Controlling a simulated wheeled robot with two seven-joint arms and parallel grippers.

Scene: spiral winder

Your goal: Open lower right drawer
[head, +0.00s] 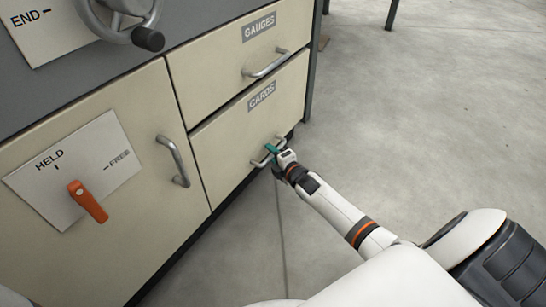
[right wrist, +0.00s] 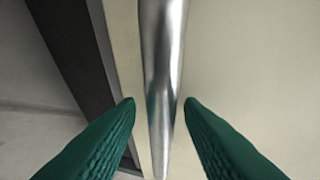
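The lower right drawer (head: 222,146), labelled CARDS, is cream and looks flush with the cabinet front. Its metal bar handle (head: 258,162) is partly hidden behind my right gripper (head: 272,149). In the right wrist view the handle (right wrist: 162,60) runs upright between the two green fingers of the right gripper (right wrist: 160,102). The fingers are apart, one on each side of the bar. A gap shows at the left finger; the right fingertip is very close to the bar, and I cannot tell whether it touches. My left gripper is in neither view.
The GAUGES drawer (head: 232,65) with its handle (head: 267,65) is above. Left is a cabinet door with a handle (head: 174,160) and an orange lever (head: 88,201) on a HELD/FREE plate (head: 75,168). A crank wheel (head: 120,18) is on top. The concrete floor (head: 430,130) at right is clear.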

